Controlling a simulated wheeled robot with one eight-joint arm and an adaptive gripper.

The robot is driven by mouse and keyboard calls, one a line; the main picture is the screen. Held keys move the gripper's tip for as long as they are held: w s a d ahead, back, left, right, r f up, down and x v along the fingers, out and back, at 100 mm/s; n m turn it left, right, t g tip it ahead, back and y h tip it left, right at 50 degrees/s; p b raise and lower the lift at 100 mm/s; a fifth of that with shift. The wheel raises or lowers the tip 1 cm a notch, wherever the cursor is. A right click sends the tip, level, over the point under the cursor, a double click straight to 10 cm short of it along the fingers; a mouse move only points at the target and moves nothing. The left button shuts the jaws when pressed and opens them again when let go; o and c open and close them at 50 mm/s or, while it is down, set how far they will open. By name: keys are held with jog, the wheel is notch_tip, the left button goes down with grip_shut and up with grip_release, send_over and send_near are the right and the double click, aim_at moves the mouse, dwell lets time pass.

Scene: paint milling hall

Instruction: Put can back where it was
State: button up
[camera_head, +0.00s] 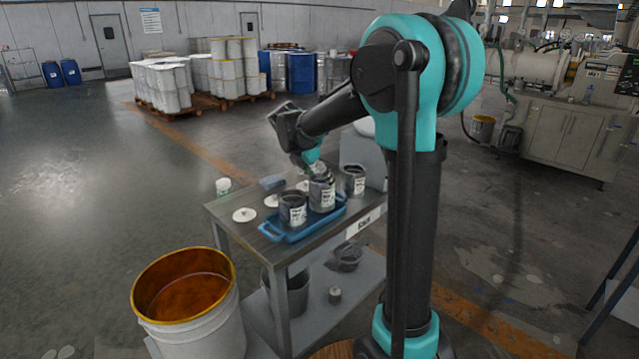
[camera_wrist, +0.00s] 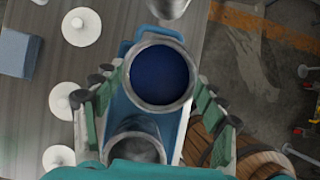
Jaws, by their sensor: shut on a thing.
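My gripper (camera_head: 315,172) reaches down over the cart and is shut on an open grey can (camera_head: 322,195) with a white label. In the wrist view, my gripper (camera_wrist: 155,80) has a finger on each side of this can (camera_wrist: 160,76), which holds dark blue paint. The can is upright at the far right part of the blue tray (camera_head: 290,236); I cannot tell whether it touches the tray floor. A second labelled can (camera_head: 293,210) stands in the tray at the left. A third can (camera_head: 355,181) stands on the cart top behind the tray, outside it.
The grey cart (camera_head: 233,224) also carries white lids (camera_head: 244,215), a blue block (camera_head: 272,182) and a small white tub (camera_head: 223,187). A large bucket (camera_head: 190,325) with orange-brown contents stands at the front left.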

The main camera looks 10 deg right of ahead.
jog(key=shift+f, duration=0.85)
jog(key=shift+f, duration=0.15)
jog(key=o, duration=1.9)
jog(key=v, duration=1.2)
jog(key=s+d+f+m+y, duration=0.1)
jog(key=s+d+f+m, duration=0.2)
jog(key=s+f+m, duration=0.5)
jog(key=s+d+f+m+y, duration=0.2)
jog(key=s+d+f+m, duration=0.1)
jog(key=s+f+m, duration=0.5)
jog(key=s+d+f+m+y, duration=0.1)
jog(key=s+d+f+m, duration=0.2)
jog(key=s+f+m, duration=0.5)
jog(key=shift+s+d+f+m+t+y, duration=0.1)
jog(key=shift+s+d+m+t+y, duration=0.15)
jog(key=shift+s, duration=0.3)
jog(key=shift+s+d+m+t+y, duration=0.15)
jog(key=shift+s+m, duration=0.2)
jog(key=shift+s, duration=0.2)
